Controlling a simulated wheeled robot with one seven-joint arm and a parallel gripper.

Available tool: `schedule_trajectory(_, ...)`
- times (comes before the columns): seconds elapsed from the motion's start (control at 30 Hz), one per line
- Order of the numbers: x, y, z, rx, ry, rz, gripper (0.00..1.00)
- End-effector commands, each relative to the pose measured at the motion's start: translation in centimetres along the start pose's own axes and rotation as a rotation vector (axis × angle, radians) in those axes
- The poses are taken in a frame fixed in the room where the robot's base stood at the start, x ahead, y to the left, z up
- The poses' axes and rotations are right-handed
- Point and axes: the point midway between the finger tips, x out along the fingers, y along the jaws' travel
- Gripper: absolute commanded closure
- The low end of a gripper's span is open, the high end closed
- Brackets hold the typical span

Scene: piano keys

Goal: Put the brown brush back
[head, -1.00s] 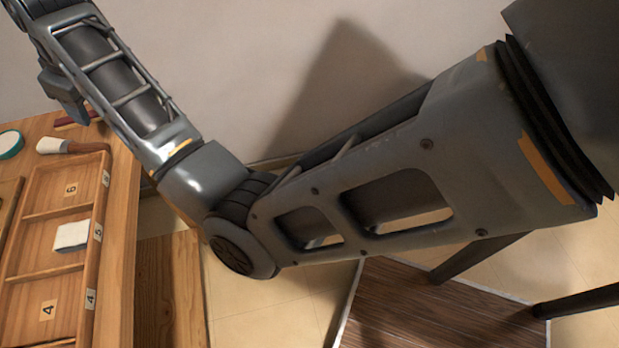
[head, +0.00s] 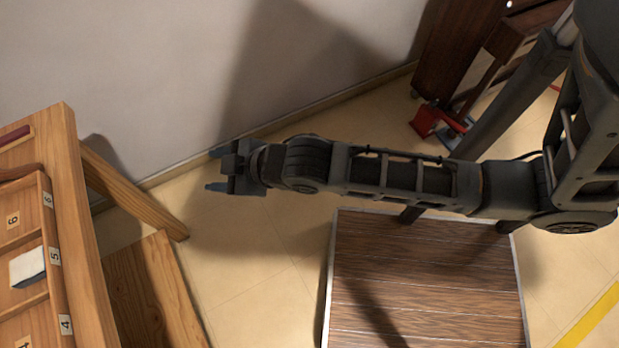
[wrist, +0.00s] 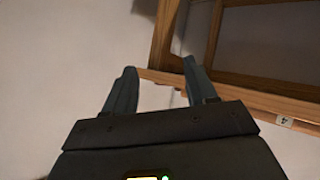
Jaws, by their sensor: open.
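At the left edge of the head view, a brown handle end (head: 22,171), likely the brown brush's, lies at the far side of the wooden tray (head: 60,262). The rest of it is outside the frame. The tray has compartments labelled 4, 5 and 6; a white block (head: 28,267) lies in compartment 5. My gripper (head: 214,170) is open and empty over the floor, right of the table and well apart from it. In the wrist view my gripper (wrist: 159,68) shows nothing between its fingers.
The wooden table (head: 90,235) fills the left side, with a lower wooden piece (head: 155,290) beside it. A dark slatted platform (head: 425,275) lies below my arm. A red object (head: 428,118) stands near the wall at right. Floor lies between.

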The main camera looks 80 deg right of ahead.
Motion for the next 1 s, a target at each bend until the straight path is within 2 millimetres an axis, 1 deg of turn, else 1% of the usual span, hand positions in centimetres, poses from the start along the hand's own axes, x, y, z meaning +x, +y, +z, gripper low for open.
schedule_trajectory(0.03,-2.3,-0.6,1.0,0.011,0.016,-0.011,0.44)
schedule_trajectory(0.17,-7.6,-1.9,1.6,0.059,0.084,-0.039,0.44)
schedule_trajectory(0.2,-9.2,-2.3,1.6,0.078,0.105,-0.047,0.44)
schedule_trajectory(0.27,-11.8,-2.8,1.4,0.108,0.134,-0.058,0.44)
schedule_trajectory(0.3,-13.5,-3.0,1.2,0.130,0.154,-0.066,0.44)
schedule_trajectory(0.33,-14.8,-3.2,1.1,0.147,0.168,-0.071,0.44)
schedule_trajectory(0.4,-17.6,-3.6,0.5,0.188,0.201,-0.081,0.44)
schedule_trajectory(0.5,-21.1,-3.8,-0.6,0.246,0.240,-0.089,0.44)
schedule_trajectory(0.6,-23.6,-3.8,-1.6,0.291,0.272,-0.093,0.44)
schedule_trajectory(0.7,-25.1,-3.8,-2.3,0.320,0.291,-0.093,0.44)
schedule_trajectory(0.8,-25.7,-3.7,-2.6,0.334,0.301,-0.092,0.44)
schedule_trajectory(1.0,-25.8,-3.7,-2.7,0.336,0.303,-0.092,0.44)
